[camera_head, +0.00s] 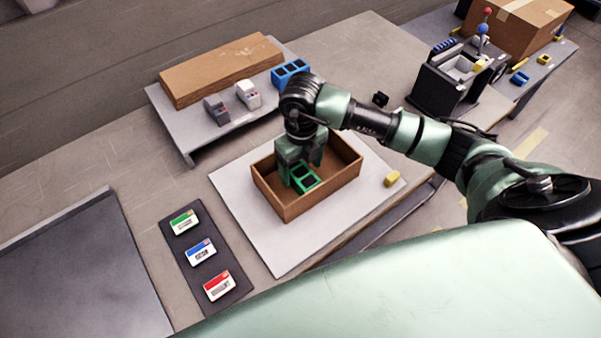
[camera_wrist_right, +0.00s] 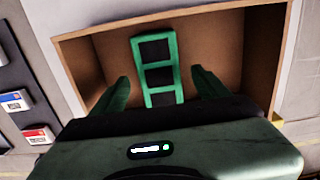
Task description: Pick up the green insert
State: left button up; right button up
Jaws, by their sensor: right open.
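The green insert (camera_head: 306,179) is a small frame with dark square openings. It lies inside the brown box (camera_head: 326,198) on the white mat. In the right wrist view the insert (camera_wrist_right: 174,62) lies lengthwise between the fingers of my right gripper (camera_wrist_right: 158,88), with a gap on each side. In the head view my right gripper (camera_head: 300,172) reaches down into the box, open, over the insert. My left gripper is not in view.
The box walls stand close around my right gripper. A yellow piece (camera_head: 392,178) lies on the mat (camera_head: 246,217) right of the box. A raised shelf behind holds a blue insert (camera_head: 290,73) and a cardboard piece (camera_head: 221,70). A dark strip with colored labels (camera_head: 200,251) lies left.

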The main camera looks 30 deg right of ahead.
jog(key=shift+w+f, duration=0.1)
jog(key=shift+f, duration=1.3)
jog(key=c, duration=1.4)
jog(key=shift+r, duration=0.15)
